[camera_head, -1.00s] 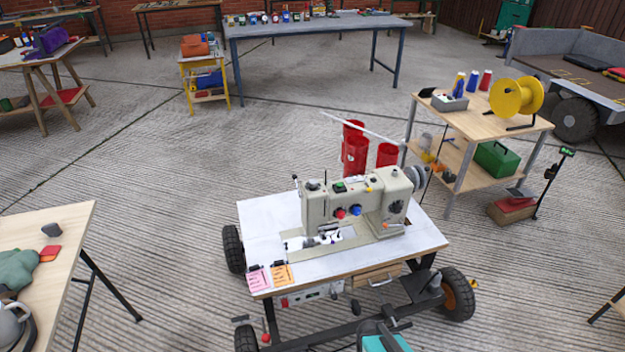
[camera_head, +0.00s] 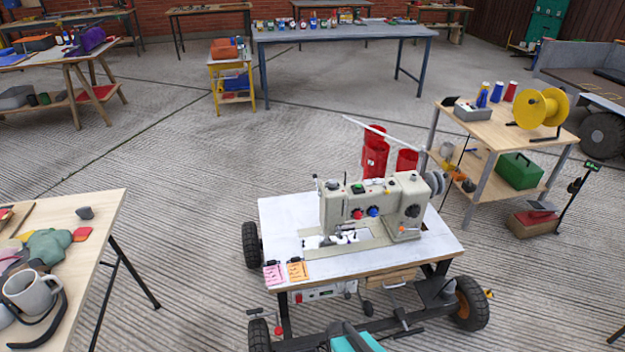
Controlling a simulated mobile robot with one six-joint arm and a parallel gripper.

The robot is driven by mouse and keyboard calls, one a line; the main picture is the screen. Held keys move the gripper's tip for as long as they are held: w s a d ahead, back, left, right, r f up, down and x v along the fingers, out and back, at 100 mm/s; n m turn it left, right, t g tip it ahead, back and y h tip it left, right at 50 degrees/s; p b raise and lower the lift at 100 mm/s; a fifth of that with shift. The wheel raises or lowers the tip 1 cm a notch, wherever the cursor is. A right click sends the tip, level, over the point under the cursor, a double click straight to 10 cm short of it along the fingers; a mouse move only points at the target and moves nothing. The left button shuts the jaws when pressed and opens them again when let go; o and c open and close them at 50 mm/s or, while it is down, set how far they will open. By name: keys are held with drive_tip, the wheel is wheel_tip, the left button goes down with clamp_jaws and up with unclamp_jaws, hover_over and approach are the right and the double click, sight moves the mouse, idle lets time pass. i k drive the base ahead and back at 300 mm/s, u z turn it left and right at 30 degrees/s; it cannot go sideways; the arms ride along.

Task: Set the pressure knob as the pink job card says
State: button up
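The sewing machine (camera_head: 375,203) stands on a white-topped wheeled table (camera_head: 290,217). Its front carries a red knob (camera_head: 357,214), a blue knob (camera_head: 373,212) and a dark round dial (camera_head: 412,211); labels are too small to read, so I cannot tell which is the pressure knob. The pink job card (camera_head: 274,274) is at the table's front left corner, beside an orange card (camera_head: 297,271). Both bear writing too small to read. My gripper is not seen; a teal and dark part, probably of my arm, shows at the bottom edge, short of the table.
A workbench with a grey mug (camera_head: 30,292) and cloth stands at the left front. A wooden trolley (camera_head: 490,127) with a yellow spool (camera_head: 541,108) stands behind right. Red cylinders (camera_head: 375,155) stand behind the machine. Ribbed concrete between left bench and machine table is clear.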

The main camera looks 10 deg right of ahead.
sight(332, 182)
drive_tip(key=u, duration=0.9)
drive_tip(key=k, duration=0.85)
drive_tip(key=z, duration=0.95)
drive_tip(key=i, duration=1)
drive_tip(key=u, duration=0.05)
